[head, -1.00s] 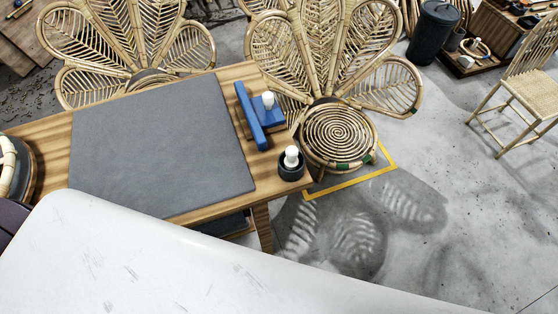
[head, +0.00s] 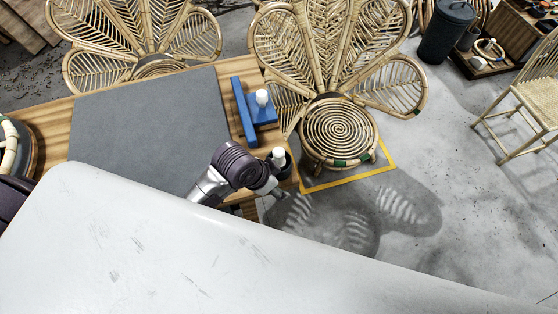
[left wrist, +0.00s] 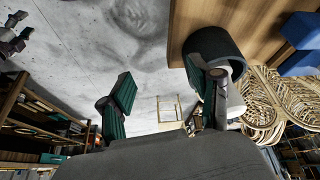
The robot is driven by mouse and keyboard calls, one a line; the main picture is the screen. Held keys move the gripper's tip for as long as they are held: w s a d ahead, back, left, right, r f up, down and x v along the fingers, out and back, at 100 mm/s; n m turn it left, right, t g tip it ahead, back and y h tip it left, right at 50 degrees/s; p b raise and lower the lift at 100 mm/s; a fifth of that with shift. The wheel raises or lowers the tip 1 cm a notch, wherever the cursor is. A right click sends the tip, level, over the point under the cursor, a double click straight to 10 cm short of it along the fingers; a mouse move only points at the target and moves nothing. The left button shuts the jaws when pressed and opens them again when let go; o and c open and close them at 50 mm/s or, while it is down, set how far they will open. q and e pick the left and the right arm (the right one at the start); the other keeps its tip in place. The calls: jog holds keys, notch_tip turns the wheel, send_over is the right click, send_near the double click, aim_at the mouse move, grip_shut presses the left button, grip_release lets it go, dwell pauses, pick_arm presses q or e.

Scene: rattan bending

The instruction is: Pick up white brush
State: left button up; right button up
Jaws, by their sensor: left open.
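A white-topped item (head: 278,154), which looks like the white brush, stands upright in a dark round cup at the table's near right corner. A similar white knob (head: 262,97) stands on the blue stand, so I cannot be sure which is the brush. My left gripper (head: 277,191) is just below the cup in the head view and partly hides it. In the left wrist view the green-padded fingers (left wrist: 160,90) are spread with nothing between them. The dark cup (left wrist: 215,42) is beside the right finger there.
The wooden table (head: 50,130) carries a grey mat (head: 150,125) and a blue stand (head: 243,110). A rattan chair (head: 338,130) stands close behind the table's right end. Floor to the right is mostly clear; a rattan stool chair (head: 535,100) is farther right.

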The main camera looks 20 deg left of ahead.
aim_at(278, 151)
pick_arm(q)
jog(key=w+d+r+m+g, duration=0.1)
jog(key=w+d+r+m, duration=0.2)
jog(key=w+r+m, duration=0.3)
jog(key=w+a+r+m+g+y+p, duration=0.1)
jog(key=w+a+r+m+g+y, duration=0.15)
jog(key=a+r+m, duration=0.5)
jog(key=shift+n+h, duration=0.45)
jog(key=shift+n, duration=0.1)
jog(key=f, duration=0.4)
jog(key=d+f+p, duration=0.1)
jog(key=f, duration=0.3)
jog(key=d+f+p, duration=0.1)
jog(key=f, duration=0.2)
jog(key=shift+s+d+f+p, duration=0.1)
jog(key=shift+d+f+p, duration=0.25)
jog(key=shift+f+p, duration=0.05)
jog(key=shift+f, duration=0.2)
grip_shut()
